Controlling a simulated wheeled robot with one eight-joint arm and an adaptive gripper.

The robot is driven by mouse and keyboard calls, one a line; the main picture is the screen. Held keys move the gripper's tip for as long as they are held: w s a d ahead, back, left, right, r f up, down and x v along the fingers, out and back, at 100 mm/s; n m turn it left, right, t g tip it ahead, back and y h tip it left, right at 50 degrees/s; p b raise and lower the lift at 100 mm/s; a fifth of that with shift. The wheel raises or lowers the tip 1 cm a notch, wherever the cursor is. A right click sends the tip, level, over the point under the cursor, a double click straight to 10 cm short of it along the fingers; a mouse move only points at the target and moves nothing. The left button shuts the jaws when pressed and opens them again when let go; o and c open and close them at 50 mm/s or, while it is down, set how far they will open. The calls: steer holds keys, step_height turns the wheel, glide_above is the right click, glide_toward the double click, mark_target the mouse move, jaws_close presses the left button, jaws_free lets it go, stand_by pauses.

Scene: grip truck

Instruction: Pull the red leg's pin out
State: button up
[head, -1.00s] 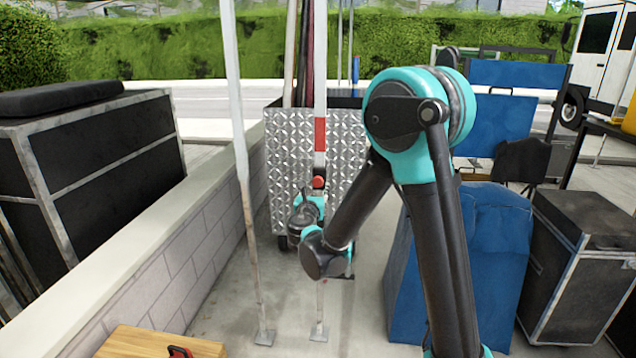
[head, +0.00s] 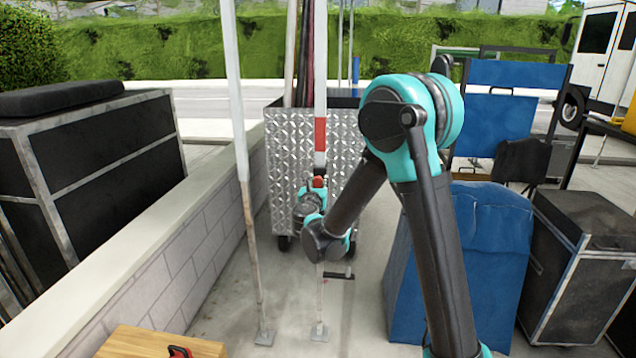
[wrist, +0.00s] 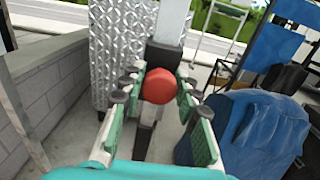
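The red leg (head: 321,135) is a pale upright pole with a red band, in the middle of the head view. Its pin has a round red knob (wrist: 159,86), which sits in the middle of the wrist view in front of the leg's dark sleeve (wrist: 164,55). My gripper (wrist: 160,89) is open, with a finger on each side of the knob. Narrow gaps seem to show between knob and fingers. In the head view only a little of the knob (head: 318,182) shows above my gripper; the pin's shaft is hidden.
A second pale leg (head: 240,140) stands to the left, beside a low block wall (head: 180,270). A diamond-plate metal cart (head: 285,150) stands behind the red leg. A blue-covered object (head: 480,260) and a black case (head: 585,260) stand to the right. A wooden box (head: 150,343) is in front.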

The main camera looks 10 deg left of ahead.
jaws_close()
steer(key=shift+s, duration=0.1)
steer(key=shift+s+a+f, duration=0.1)
steer(key=shift+s, duration=2.25)
steer(key=o, duration=0.8)
jaws_free()
steer(key=shift+s, duration=0.1)
steer(key=s, duration=1.2)
steer(key=shift+a, duration=0.2)
